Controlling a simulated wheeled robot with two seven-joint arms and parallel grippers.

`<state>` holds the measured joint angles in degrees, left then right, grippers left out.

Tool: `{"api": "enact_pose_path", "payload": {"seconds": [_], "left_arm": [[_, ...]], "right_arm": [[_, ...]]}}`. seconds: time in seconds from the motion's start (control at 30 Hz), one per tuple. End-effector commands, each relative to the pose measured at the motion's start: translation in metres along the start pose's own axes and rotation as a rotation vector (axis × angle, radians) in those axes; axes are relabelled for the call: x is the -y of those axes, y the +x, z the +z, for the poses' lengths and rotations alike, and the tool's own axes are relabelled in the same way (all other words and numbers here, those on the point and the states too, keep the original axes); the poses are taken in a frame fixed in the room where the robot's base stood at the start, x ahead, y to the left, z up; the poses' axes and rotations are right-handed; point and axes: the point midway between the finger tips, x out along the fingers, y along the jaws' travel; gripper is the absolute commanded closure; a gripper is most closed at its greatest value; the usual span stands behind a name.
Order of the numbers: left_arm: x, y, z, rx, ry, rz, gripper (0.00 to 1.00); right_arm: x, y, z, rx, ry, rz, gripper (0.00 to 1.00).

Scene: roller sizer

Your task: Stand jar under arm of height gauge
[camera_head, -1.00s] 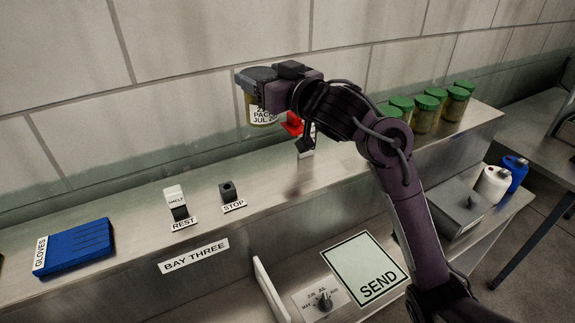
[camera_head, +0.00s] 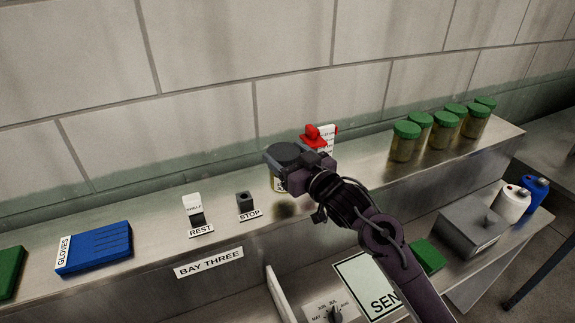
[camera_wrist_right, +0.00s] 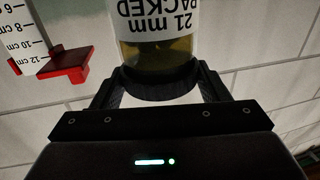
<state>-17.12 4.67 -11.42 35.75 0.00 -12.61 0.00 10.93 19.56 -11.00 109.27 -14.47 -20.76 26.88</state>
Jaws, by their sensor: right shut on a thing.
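My right gripper (camera_head: 290,160) is shut on the dark lid of a jar (camera_head: 275,184), holding it upright. In the right wrist view, the jar (camera_wrist_right: 155,45) shows upside down, with a white label reading "21 mm PACKED", and its lid is between the fingers (camera_wrist_right: 162,88). The jar seems a little above the steel shelf, with a shadow below it. The height gauge stands just behind and right of the gripper, with a white scale (camera_head: 330,135) and a red arm (camera_head: 316,138). The red arm also shows in the wrist view (camera_wrist_right: 68,65), beside the jar. The gauge's foot is hidden. My left gripper is out of view.
A REST block (camera_head: 195,212) and a black STOP block (camera_head: 245,203) stand left of the jar. Blue gloves (camera_head: 95,248) lie farther left. Several green-lidded jars (camera_head: 405,142) stand to the right. A tiled wall (camera_head: 200,95) rises behind the shelf (camera_head: 145,215).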

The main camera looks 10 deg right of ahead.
Motion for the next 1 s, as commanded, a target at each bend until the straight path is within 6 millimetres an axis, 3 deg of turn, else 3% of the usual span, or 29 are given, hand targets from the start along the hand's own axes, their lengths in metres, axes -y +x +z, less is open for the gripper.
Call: {"api": "enact_pose_path", "payload": {"seconds": [0.2, 0.63, 0.67, 0.8, 1.0], "left_arm": [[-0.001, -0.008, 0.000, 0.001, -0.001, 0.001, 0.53], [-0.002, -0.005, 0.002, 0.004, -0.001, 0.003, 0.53], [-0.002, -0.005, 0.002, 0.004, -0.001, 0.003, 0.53], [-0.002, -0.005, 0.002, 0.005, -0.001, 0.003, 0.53], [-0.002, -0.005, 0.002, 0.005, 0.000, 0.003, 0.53]], "right_arm": [[0.000, 0.000, 0.029, 0.001, 0.002, 0.000, 0.82], [0.000, 0.000, 0.037, -0.001, 0.001, 0.000, 0.82], [0.000, 0.000, 0.037, 0.002, 0.001, 0.000, 0.28], [0.000, 0.000, 0.037, 0.003, 0.001, 0.000, 0.10], [0.000, 0.000, 0.037, 0.003, 0.001, 0.000, 0.10]]}}
